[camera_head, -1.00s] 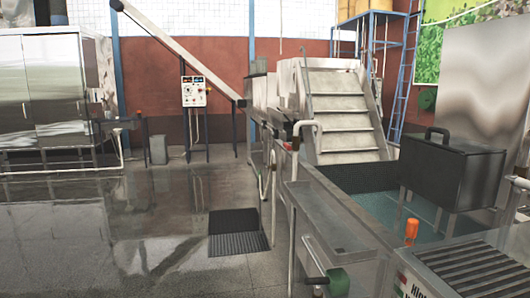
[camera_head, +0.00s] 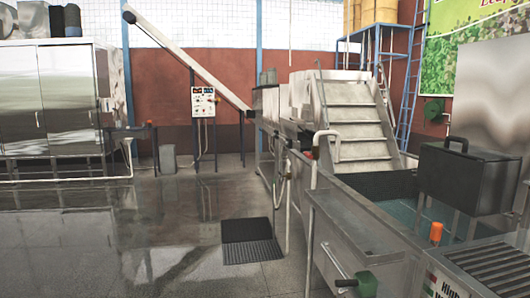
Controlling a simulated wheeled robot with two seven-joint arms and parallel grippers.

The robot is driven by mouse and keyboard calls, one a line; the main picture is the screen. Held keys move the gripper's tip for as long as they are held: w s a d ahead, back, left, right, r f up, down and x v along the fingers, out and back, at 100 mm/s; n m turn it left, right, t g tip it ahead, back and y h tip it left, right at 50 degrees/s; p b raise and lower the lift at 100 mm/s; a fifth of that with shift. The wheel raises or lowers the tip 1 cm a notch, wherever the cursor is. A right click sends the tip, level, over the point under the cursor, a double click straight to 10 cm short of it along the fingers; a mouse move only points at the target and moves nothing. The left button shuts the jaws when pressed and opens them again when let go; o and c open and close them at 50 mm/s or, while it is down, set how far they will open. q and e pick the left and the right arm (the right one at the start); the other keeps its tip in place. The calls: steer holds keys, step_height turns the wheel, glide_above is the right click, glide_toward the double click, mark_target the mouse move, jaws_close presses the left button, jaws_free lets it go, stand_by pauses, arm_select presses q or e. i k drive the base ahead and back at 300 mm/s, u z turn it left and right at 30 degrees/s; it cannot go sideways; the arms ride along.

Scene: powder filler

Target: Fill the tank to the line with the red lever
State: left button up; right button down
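No gripper of mine is in view. No clear red lever shows; a small orange-red knob (camera_head: 436,233) stands upright at the lower right, and I cannot tell whether it is a lever. A metal tank or basin with teal inner walls (camera_head: 400,213) lies at the right, partly behind the machine parts in front. A fill line cannot be made out. A dark box with a handle on its lid (camera_head: 458,180) stands over the basin's right side.
Metal steps (camera_head: 357,128) rise behind the basin. A control panel (camera_head: 203,101) stands at the back. A black mat (camera_head: 250,240) lies on the shiny floor. Steel cabinets (camera_head: 50,100) stand at the left. The floor at left and centre is open.

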mark_target(307, 154)
steer(key=u, duration=0.6)
steer(key=i, duration=1.6)
